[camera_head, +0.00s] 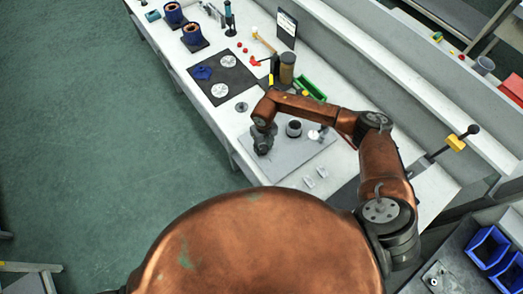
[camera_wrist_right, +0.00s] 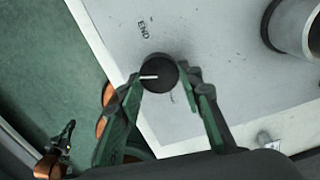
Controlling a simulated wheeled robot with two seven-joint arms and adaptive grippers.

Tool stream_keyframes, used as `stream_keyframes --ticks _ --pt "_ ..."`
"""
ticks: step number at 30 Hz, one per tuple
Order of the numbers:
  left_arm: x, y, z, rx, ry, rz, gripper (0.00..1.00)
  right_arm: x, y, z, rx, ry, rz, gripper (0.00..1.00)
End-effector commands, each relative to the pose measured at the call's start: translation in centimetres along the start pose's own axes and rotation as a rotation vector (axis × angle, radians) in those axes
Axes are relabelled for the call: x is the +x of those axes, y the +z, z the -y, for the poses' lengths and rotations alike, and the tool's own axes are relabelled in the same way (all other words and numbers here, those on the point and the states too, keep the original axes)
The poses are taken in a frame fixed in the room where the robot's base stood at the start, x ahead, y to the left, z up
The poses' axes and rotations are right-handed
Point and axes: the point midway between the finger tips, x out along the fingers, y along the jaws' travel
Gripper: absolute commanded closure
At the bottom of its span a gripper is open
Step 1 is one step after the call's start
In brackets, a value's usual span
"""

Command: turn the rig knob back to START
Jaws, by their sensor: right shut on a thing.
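The rig knob (camera_wrist_right: 160,66) is round and black with a white pointer line, seen from above in the right wrist view. Its pointer faces left in that view. The printed word END (camera_wrist_right: 143,29) is on the pale plate above the knob; another mark below it is too small and covered to read. My right gripper (camera_wrist_right: 162,80) is shut on the knob, one finger on each side. In the head view the right gripper (camera_head: 263,143) is at the left edge of the grey rig plate (camera_head: 283,168) and hides the knob. A small dark, copper-ended part, perhaps my left gripper, shows at lower left in the wrist view.
A dark-topped cylinder (camera_head: 294,129) stands on the plate right of the gripper. Small pale brackets (camera_head: 309,182) are near the plate's front. A black mat (camera_head: 236,88) with discs and a blue part lies farther back. A green bin (camera_head: 311,88) stands behind the arm.

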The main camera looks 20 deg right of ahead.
Motion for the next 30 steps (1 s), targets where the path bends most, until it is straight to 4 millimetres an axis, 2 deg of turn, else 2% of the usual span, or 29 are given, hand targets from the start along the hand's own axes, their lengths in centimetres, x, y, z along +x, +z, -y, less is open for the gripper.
stream_keyframes --ticks 1,30 --pt "0.8 0.2 0.0 0.0 0.0 0.002 1.0 0.4 0.2 0.3 -0.043 -0.007 0.004 0.91" --pt "9.1 2.2 -0.4 0.0 0.003 0.024 1.0 0.3 0.2 -0.3 -0.969 0.003 0.008 0.91"
